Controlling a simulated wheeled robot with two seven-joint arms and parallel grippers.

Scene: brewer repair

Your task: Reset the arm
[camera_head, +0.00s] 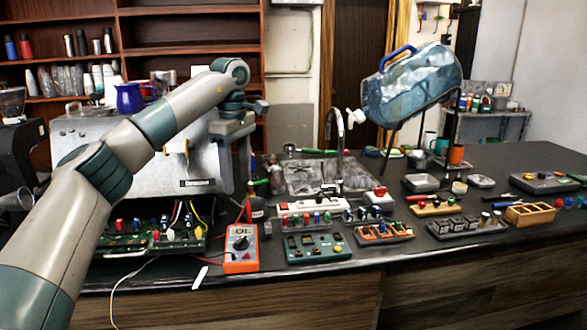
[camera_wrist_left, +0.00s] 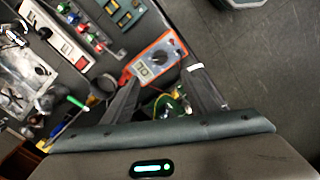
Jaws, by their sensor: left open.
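My left arm comes in from the left in the head view, rises, and bends down at the wrist. My left gripper (camera_head: 242,178) points down in front of the metal brewer (camera_head: 140,175), above the bench. In the left wrist view my left gripper (camera_wrist_left: 163,88) has its two dark fingers spread apart, with nothing held between them. The orange multimeter (camera_head: 241,262) lies below on the bench; in the wrist view it (camera_wrist_left: 155,60) shows beyond and between the fingers. Part of a green circuit board (camera_head: 130,243) also shows between them. My right gripper is not in view.
A white power strip (camera_head: 310,206), a green board (camera_head: 317,248) and small part trays (camera_head: 384,234) crowd the bench right of the multimeter. A faucet (camera_head: 340,140) and a tilted blue water bottle (camera_head: 412,85) stand behind. The floor (camera_wrist_left: 260,60) is clear.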

